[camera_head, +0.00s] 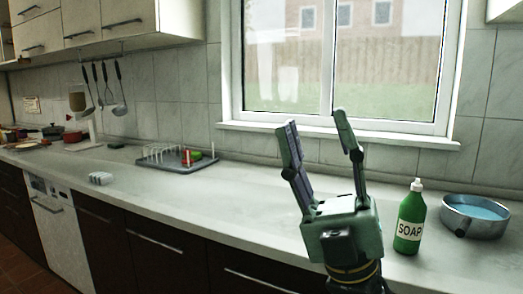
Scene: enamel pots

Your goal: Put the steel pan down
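The steel pan (487,230) sits upright on the counter at the right, with a light blue interior and a dark stub, perhaps its handle, at its front left. It is apart from my gripper. My gripper (313,119) points up in front of the window, left of the pan. Its two fingers are spread wide with nothing between them. The green soap bottle stands between my gripper and the pan in the picture.
The green soap bottle (410,222) is close left of the pan. A dish rack on a grey tray (181,166) stands farther left, holding small coloured items. A white object (101,178) lies near the counter's front edge. The counter (235,207) between rack and gripper is clear.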

